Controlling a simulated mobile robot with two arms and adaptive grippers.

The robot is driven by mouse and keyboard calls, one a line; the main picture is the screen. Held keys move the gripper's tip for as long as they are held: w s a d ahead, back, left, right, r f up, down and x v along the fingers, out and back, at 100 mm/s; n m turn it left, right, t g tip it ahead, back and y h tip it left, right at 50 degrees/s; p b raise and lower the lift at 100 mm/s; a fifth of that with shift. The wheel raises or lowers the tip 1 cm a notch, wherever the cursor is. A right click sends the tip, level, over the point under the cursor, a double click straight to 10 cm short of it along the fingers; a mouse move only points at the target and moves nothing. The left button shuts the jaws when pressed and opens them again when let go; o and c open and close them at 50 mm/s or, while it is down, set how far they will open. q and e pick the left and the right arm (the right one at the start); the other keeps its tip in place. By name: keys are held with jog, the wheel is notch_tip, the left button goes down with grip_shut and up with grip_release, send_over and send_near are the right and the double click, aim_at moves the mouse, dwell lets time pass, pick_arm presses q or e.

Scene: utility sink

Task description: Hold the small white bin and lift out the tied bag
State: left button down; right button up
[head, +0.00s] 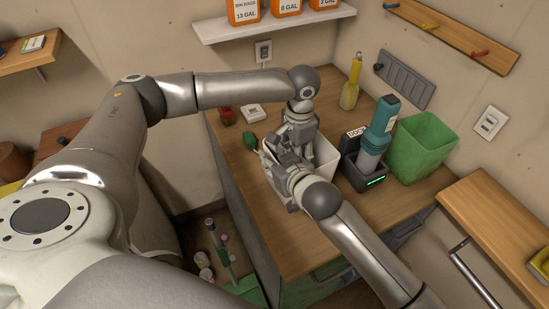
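The small white bin (326,153) stands on the wooden counter, mostly hidden behind my two grippers; its right wall shows. My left gripper (299,138) points down over the bin from above. My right gripper (272,152) is at the bin's left side, reaching in from the front. The two grippers overlap in the head view, and their fingertips are too small and crowded to tell open from shut. I cannot make out the tied bag; the bin's inside is hidden.
A black holder with a teal-topped device (380,128) and a green bin (420,147) stand to the right. A yellow bottle (351,85) is behind. A dark green object (250,140), a red item (227,116) and a white box (252,112) lie left. The front counter (290,255) is clear.

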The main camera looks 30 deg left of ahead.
grip_shut()
dwell(1.3)
